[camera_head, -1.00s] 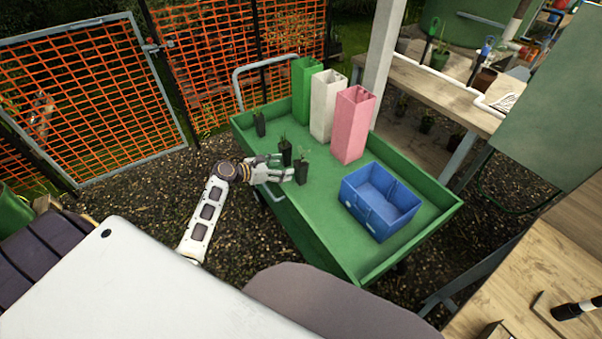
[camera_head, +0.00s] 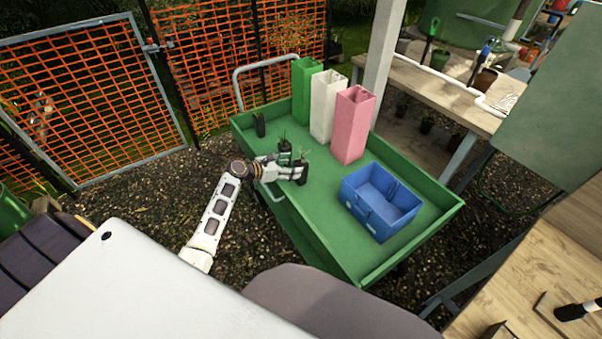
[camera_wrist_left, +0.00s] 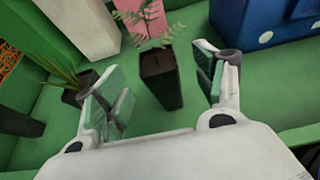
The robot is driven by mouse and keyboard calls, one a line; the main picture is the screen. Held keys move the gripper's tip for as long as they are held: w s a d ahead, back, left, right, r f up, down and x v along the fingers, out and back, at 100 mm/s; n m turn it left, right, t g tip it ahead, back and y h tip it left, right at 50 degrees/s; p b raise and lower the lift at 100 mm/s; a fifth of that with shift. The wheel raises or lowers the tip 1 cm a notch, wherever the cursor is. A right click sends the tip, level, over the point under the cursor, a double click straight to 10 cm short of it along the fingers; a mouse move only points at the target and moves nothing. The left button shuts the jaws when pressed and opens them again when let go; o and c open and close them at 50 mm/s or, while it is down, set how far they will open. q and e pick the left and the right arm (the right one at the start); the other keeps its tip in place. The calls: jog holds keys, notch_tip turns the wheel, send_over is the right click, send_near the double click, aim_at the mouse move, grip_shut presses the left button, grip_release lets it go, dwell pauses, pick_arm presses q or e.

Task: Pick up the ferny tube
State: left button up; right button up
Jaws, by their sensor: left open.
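The ferny tube (camera_head: 301,174) is a dark square pot with a feathery plant, upright on the green trolley (camera_head: 310,215) near its left edge. In the left wrist view the ferny tube (camera_wrist_left: 162,84) stands between my fingers, with clear gaps on both sides. My left gripper (camera_head: 294,169) is open around it; the fingers (camera_wrist_left: 160,88) show green pads. Its lower part is partly hidden by the gripper in the head view. My right gripper is not in view.
A tube with grassy leaves (camera_wrist_left: 74,92) stands close beside the left finger. Another dark tube (camera_head: 260,126) stands farther back. Green (camera_head: 305,90), white (camera_head: 324,108) and pink (camera_head: 352,128) tall containers and a blue divided crate (camera_head: 380,203) share the trolley.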

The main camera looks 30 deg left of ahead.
aim_at(299, 163)
pick_arm(q)
jog(key=shift+w+d+f, duration=0.2)
jog(key=shift+w, duration=0.25)
jog(key=shift+b+x, duration=0.4)
jog(key=shift+x, duration=0.8)
jog(key=shift+w+d+f, duration=0.1)
jog(key=shift+w+f, duration=0.05)
jog(key=shift+w, duration=0.15)
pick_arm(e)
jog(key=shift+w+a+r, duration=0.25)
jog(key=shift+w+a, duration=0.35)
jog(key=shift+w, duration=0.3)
pick_arm(q)
jog(key=c, duration=1.5)
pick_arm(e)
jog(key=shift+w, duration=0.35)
pick_arm(q)
jog(key=shift+c, duration=0.2)
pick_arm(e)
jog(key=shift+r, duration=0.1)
